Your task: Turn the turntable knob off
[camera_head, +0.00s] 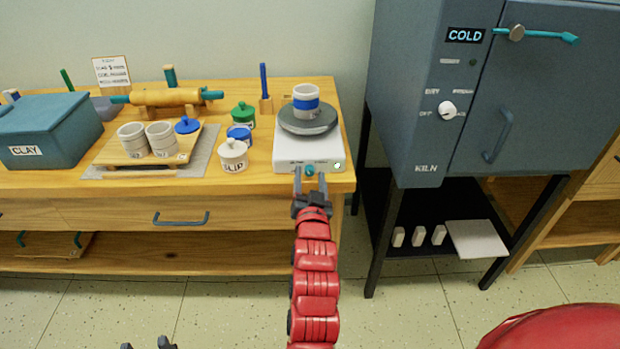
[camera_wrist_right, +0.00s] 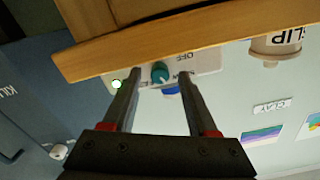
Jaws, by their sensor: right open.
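The turntable (camera_head: 280,155) is a white box on the wooden table, with a dark round plate (camera_head: 310,120) bearing a blue-banded cup (camera_head: 306,100). Its teal knob (camera_head: 309,170) is on the front, with a bright green light (camera_head: 338,165) to its right. My right gripper (camera_head: 310,175) is open at the turntable's front, its fingers on either side of the knob; I cannot tell whether they touch it. The right wrist view shows the knob (camera_wrist_right: 160,72) between the fingertips (camera_wrist_right: 160,77), near an "OFF" label. Dark tips of my left gripper (camera_head: 147,344) show at the bottom edge.
The slip jar (camera_head: 233,156), blue jar (camera_head: 239,134) and green jar (camera_head: 243,116) stand left of the turntable. The wooden table edge (camera_head: 230,187) runs just below the knob. A kiln (camera_head: 420,120) stands to the right.

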